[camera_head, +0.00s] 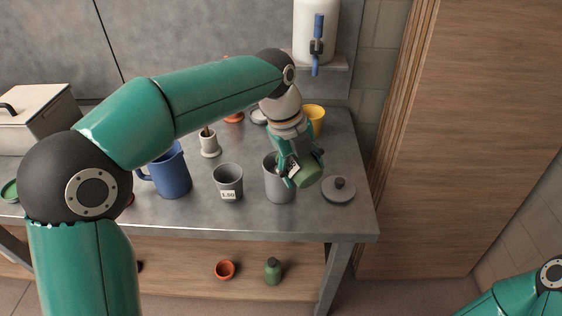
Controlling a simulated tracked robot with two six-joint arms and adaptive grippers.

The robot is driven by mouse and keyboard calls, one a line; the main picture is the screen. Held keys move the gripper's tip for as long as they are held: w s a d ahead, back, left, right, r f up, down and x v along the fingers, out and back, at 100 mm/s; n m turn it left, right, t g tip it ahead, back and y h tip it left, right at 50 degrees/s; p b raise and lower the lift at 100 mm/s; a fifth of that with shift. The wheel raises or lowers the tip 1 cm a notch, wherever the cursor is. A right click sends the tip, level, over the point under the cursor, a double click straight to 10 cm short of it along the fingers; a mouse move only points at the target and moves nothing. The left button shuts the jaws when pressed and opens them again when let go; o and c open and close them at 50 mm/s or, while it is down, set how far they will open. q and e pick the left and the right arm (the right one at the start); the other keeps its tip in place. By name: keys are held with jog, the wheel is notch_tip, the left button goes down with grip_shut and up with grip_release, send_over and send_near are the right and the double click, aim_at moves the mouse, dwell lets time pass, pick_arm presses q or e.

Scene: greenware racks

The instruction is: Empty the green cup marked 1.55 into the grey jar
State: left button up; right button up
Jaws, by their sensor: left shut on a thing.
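My left gripper (294,166) is shut on the green cup (309,173) at the right side of the grey jar (278,191). The cup is tipped well over, at the height of the jar's rim. A small white label shows beside the fingers, but I cannot read it. The jar stands upright near the table's front edge, and the gripper and cup hide part of its opening. I cannot see the cup's contents or anything flowing. My right arm enters at the lower right; its gripper is out of view.
A grey cup marked 1.50 (229,184) and a blue jug (172,174) stand left of the jar. A round grey lid (339,191) lies to its right. A yellow cup (315,117) stands behind. A dispenser (316,30) is on the wall. A wooden panel (460,130) rises at right.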

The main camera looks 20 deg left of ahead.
pick_arm(q)
jog(key=shift+w+a+r+g+h, duration=0.3)
jog(key=shift+w+a+g+h, duration=0.1)
jog(key=shift+w+a+h, duration=0.15)
jog(key=shift+w+a+r+n+g+h, duration=0.2)
jog(key=shift+r+g+h, duration=0.1)
jog(key=shift+g+h, duration=0.3)
jog(key=shift+w+a+r+n+g+h, duration=0.15)
jog(key=shift+r+g+h, duration=0.25)
jog(key=shift+h, duration=0.45)
jog(key=shift+w+a+r+n+g+h, duration=0.1)
jog(key=shift+a+r+g+h, duration=0.15)
jog(key=shift+g+h, duration=0.35)
jog(key=shift+s, duration=0.1)
